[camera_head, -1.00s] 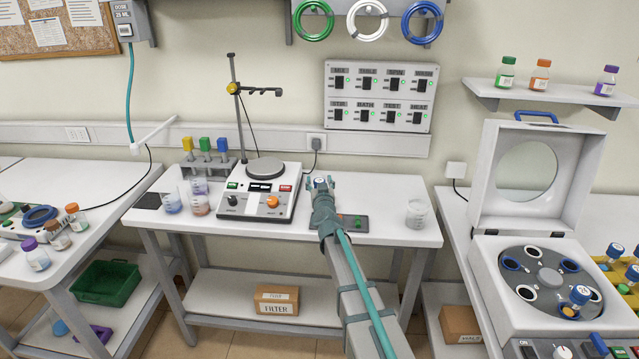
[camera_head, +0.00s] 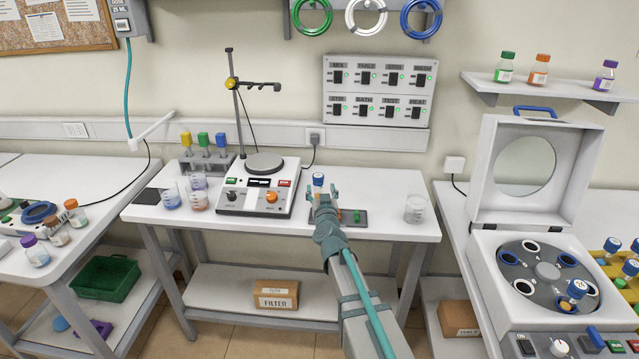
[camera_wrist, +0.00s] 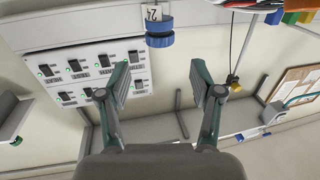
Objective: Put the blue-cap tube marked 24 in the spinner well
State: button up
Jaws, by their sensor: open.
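A blue-cap tube (camera_head: 318,180) stands upright at the left part of a small dark plate (camera_head: 352,217) on the middle table. Its lower end and the well beneath it are hidden behind my gripper (camera_head: 322,193). Another blue-cap tube (camera_head: 577,290) sits in the centrifuge rotor (camera_head: 540,278).
A hot plate (camera_head: 258,190) with a stand is left of the dark plate, and a glass beaker (camera_head: 415,208) is to its right. A switch panel (camera_head: 378,92) is on the wall.

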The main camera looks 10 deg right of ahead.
jog(key=s, duration=0.3)
jog(key=shift+s+a, duration=0.1)
jog(key=shift+a, duration=0.05)
jog(key=shift+c, duration=0.2)
